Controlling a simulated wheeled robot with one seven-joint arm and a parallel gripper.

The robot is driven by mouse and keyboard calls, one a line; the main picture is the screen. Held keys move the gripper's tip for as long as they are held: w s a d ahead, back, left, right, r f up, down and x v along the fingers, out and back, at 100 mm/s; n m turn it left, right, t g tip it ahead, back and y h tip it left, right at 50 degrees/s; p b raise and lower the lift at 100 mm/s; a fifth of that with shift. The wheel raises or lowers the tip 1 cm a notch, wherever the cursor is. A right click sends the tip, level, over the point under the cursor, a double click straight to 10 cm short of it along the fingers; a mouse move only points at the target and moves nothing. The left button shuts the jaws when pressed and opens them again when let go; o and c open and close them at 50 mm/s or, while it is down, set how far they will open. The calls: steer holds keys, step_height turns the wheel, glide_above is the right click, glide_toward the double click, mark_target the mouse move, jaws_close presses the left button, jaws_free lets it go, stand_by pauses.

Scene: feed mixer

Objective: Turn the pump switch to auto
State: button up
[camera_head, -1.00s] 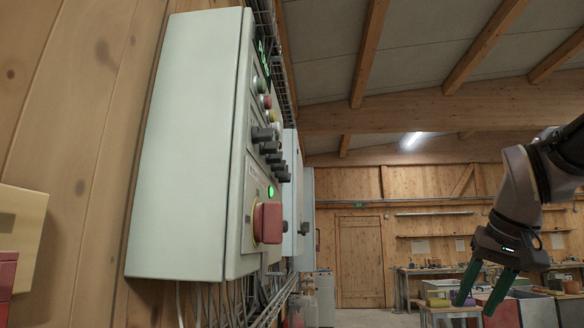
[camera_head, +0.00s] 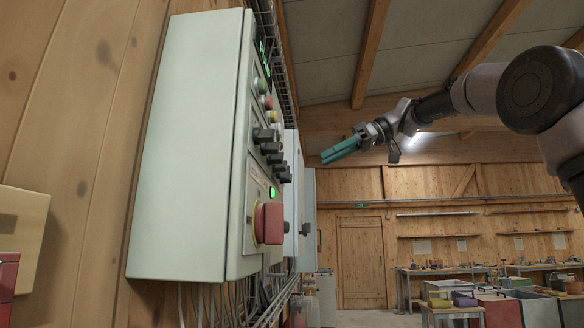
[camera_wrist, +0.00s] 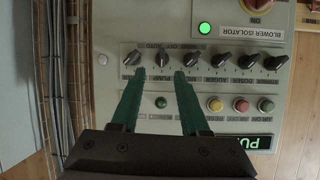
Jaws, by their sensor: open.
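The control panel (camera_head: 190,150) on the wall at left is a pale box with its switch side seen edge-on in the head view. In the wrist view its face (camera_wrist: 235,100) carries a row of several black rotary switches, upside down. My gripper (camera_head: 324,157) is open and empty, fingers pointing at the panel with a gap between. In the wrist view my gripper (camera_wrist: 160,74) has its green fingertips on either side of a black switch (camera_wrist: 162,59), just short of it in the picture. The small labels are too blurred to tell surely which switch is the pump's.
A red knob (camera_head: 269,223) juts from the panel's lower part, beside a lit green lamp (camera_head: 272,192). Coloured buttons (camera_wrist: 215,104) line the panel face near the switches. Cable trays and further boxes (camera_head: 307,215) lie behind. The room to the right of the panel is open.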

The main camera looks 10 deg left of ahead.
steer(key=a+f+n, duration=0.1)
steer(key=a+f, duration=0.1)
steer(key=a, duration=0.8)
steer(key=shift+s+a+f+g+y, duration=0.2)
steer(key=shift+f+g+y, duration=0.1)
jaws_close()
